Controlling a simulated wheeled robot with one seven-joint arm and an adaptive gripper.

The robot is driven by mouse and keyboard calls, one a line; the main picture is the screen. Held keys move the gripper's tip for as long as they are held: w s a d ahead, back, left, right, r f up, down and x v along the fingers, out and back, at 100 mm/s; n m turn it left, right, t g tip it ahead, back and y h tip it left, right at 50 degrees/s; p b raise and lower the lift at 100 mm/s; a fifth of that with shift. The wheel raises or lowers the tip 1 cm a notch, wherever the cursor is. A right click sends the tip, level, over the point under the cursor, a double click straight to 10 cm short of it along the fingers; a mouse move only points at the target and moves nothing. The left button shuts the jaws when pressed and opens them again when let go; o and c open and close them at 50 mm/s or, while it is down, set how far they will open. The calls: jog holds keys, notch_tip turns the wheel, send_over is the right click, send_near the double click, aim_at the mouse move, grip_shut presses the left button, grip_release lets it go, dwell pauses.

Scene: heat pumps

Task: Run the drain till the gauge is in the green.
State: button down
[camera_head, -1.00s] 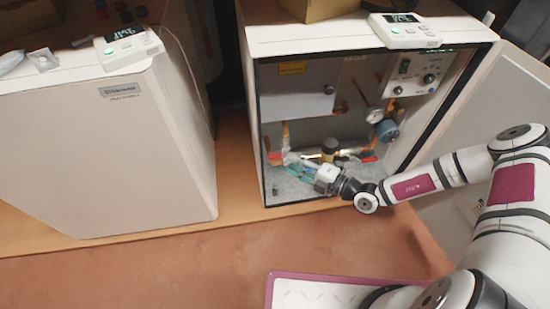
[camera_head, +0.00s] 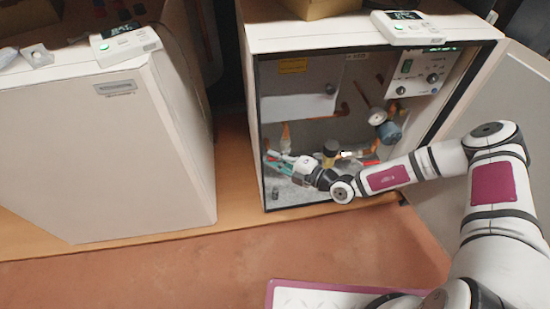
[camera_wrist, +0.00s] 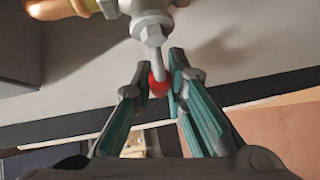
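The opened heat pump cabinet (camera_head: 262,100) stands in the middle of the head view. Inside it, a round gauge (camera_head: 377,117) sits at the right; its needle is too small to read. A metal valve with a red-tipped lever (camera_wrist: 158,84) shows in the wrist view, the lever pointing down from the fitting. My gripper (camera_wrist: 158,72) has its teal-padded fingers apart, one on each side of the red tip. The right finger looks very close to it; contact cannot be told. In the head view, my gripper (camera_head: 280,165) is low at the cabinet's left, partly hiding the valve.
A brass-coloured part (camera_head: 330,148) and another red handle (camera_head: 370,162) sit to the right of my gripper. A control panel (camera_head: 420,75) is at the upper right. A closed unit (camera_head: 100,150) stands left.

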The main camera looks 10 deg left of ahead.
jog(key=shift+h+p, duration=0.3)
jog(key=shift+p, duration=1.05)
jog(key=n+p, duration=0.1)
jog(key=p, duration=0.1)
jog(key=shift+f+h+p, duration=0.1)
jog(key=shift+h+p, duration=0.2)
jog(key=shift+p, duration=0.05)
jog(key=n+h+p, duration=0.1)
jog(key=p, duration=0.4)
jog(key=shift+s+f+p, duration=0.1)
jog(key=shift+f+p, duration=0.2)
jog(key=shift+f, duration=0.05)
jog(key=h+p, duration=0.1)
jog(key=p, duration=0.1)
jog(key=f+n+h+p, duration=0.1)
jog(key=p, duration=0.1)
jog(key=shift+d+p, duration=0.25)
jog(key=shift+p, duration=0.1)
jog(key=p, duration=0.1)
jog(key=h+p, duration=0.1)
jog(key=p, duration=0.1)
jog(key=shift+d+f+n, duration=0.2)
jog(key=shift+f+n, duration=0.2)
jog(key=shift+w+f, duration=0.1)
jog(key=shift+w, duration=0.1)
jog(key=c, duration=1.6)
grip_release()
